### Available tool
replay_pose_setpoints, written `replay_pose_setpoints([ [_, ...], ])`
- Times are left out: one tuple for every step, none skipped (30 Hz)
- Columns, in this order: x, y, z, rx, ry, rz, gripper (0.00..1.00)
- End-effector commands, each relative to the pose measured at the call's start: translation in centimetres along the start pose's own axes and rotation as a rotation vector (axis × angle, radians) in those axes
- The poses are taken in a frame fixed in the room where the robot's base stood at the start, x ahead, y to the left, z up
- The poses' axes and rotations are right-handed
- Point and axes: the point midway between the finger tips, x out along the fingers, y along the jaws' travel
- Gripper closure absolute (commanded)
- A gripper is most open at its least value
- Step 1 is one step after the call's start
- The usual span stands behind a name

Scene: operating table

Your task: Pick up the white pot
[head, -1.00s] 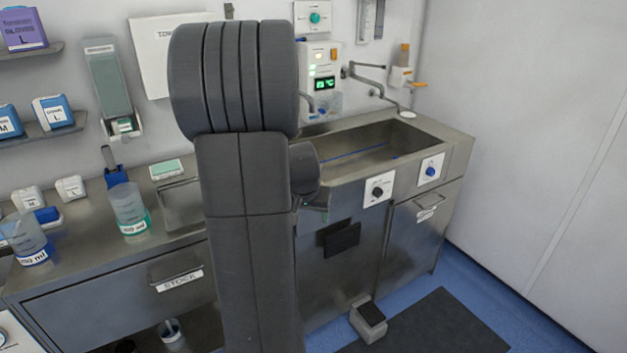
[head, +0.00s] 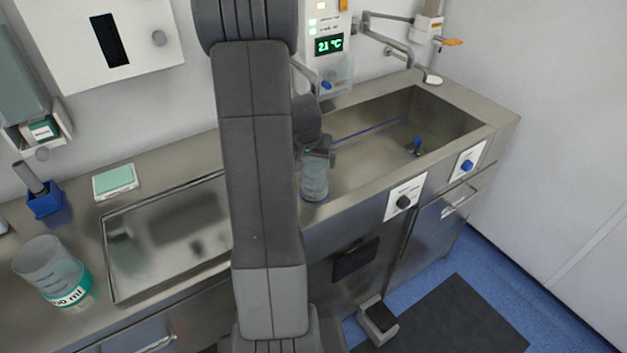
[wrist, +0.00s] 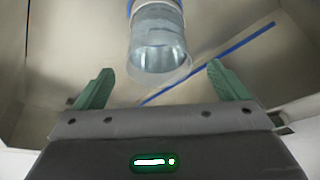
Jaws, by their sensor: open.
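No plainly white pot shows. A translucent, pale bluish cup (head: 314,182) with a bluish bottom shows just below my gripper, at the left end of the sink. In the wrist view a clear cylindrical cup (wrist: 157,45) with a blue band near the top of the picture has its round rim turned toward me. It looks like the same cup. My gripper (wrist: 158,88) is open, its green fingers on either side of the cup's rim, seemingly apart from it. It also shows small in the head view (head: 320,155), partly hidden by my arm.
The steel sink basin (head: 395,125) has a blue line inside and a small blue item (head: 417,146). A wall unit (head: 330,40) and tap (head: 400,45) stand above it.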

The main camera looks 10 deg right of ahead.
Motion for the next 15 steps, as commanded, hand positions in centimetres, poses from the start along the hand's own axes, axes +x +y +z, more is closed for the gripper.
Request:
replay_pose_setpoints([
  [0.6, 0.0, 0.1, 0.0, -0.003, 0.001, 0.06],
  [0.9, 0.0, 0.0, -0.001, -0.002, 0.001, 0.06],
  [1.1, 0.0, 0.0, -0.001, -0.001, 0.001, 0.06],
  [1.2, 0.0, 0.0, -0.001, -0.001, 0.0, 0.06],
  [1.4, 0.0, 0.0, -0.001, 0.0, 0.0, 0.06],
  [1.5, 0.0, 0.0, -0.001, 0.0, 0.0, 0.06],
  [1.6, 0.0, 0.0, 0.0, -0.001, 0.0, 0.06],
  [1.7, 0.0, 0.0, 0.0, -0.001, 0.0, 0.06],
  [2.0, 0.0, -0.1, 0.0, -0.002, 0.001, 0.06],
  [2.2, 0.0, -0.1, 0.0, -0.002, 0.001, 0.06],
  [2.5, 0.0, -0.1, 0.001, -0.003, 0.001, 0.06],
  [3.0, 0.0, -0.2, 0.0, -0.003, 0.001, 0.06],
  [3.4, 0.0, -0.2, 0.0, -0.003, 0.001, 0.06],
  [3.8, 0.1, -0.3, -0.001, -0.003, 0.001, 0.06],
  [4.2, 0.1, -0.4, -0.001, -0.003, 0.001, 0.06],
])
